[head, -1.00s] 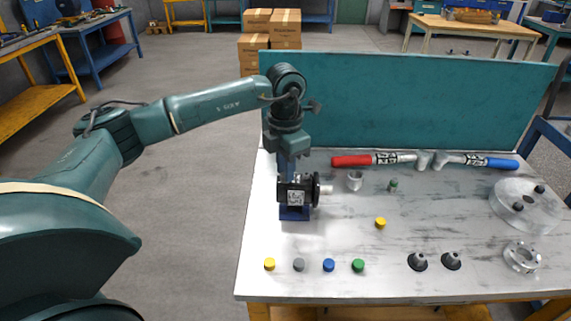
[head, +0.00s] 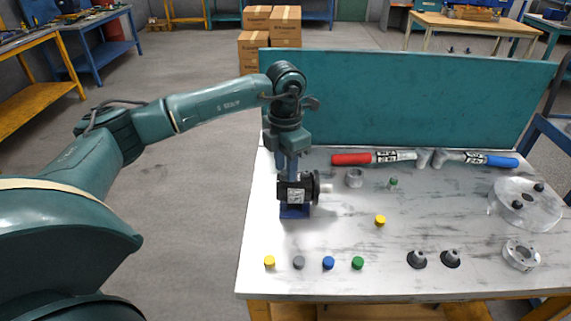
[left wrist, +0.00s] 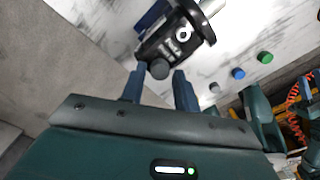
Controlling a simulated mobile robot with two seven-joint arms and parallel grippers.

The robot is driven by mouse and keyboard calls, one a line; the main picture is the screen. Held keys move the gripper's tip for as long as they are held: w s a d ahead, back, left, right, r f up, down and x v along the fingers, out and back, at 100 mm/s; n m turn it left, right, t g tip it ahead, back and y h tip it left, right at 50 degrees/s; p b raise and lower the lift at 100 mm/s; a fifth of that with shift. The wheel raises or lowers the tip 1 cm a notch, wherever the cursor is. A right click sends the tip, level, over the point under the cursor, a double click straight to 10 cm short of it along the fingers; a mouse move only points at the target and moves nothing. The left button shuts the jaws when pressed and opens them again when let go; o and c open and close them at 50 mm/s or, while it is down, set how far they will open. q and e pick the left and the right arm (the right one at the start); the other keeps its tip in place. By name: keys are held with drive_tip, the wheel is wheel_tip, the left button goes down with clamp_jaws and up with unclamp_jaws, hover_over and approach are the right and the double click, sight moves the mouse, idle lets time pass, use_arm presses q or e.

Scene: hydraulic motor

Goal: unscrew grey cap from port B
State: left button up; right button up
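The black hydraulic motor (head: 297,194) stands on a blue mount (head: 294,212) at the table's left side, its round flange and pale shaft facing right. In the left wrist view the motor (left wrist: 172,42) carries a grey cap (left wrist: 159,69) on the side toward my gripper. My left gripper (head: 290,165) points down just above and behind the motor. In the left wrist view my left gripper (left wrist: 159,72) is open. Its two blue fingers stand either side of the grey cap with a visible gap on each side. The port lettering cannot be read.
Along the table front lie a yellow cap (head: 269,261), a loose grey cap (head: 299,262), a blue cap (head: 328,263) and a green cap (head: 358,263). Another yellow cap (head: 380,220) lies right of the motor. A teal panel (head: 410,98) closes the table's back.

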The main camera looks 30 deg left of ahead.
use_arm(q)
drive_tip(key=m, duration=0.4)
drive_tip(key=shift+m+b, duration=0.35)
drive_tip(key=shift+m, duration=0.05)
drive_tip(key=m, duration=0.4)
drive_tip(key=shift+c, duration=0.2)
drive_tip(key=c, duration=0.6)
drive_tip(key=n, duration=0.4)
drive_tip(key=shift+r+n+p, duration=0.1)
drive_tip(key=shift+n+p, duration=0.2)
drive_tip(key=shift+p, duration=0.1)
clamp_jaws()
drive_tip(key=shift+n, duration=0.6)
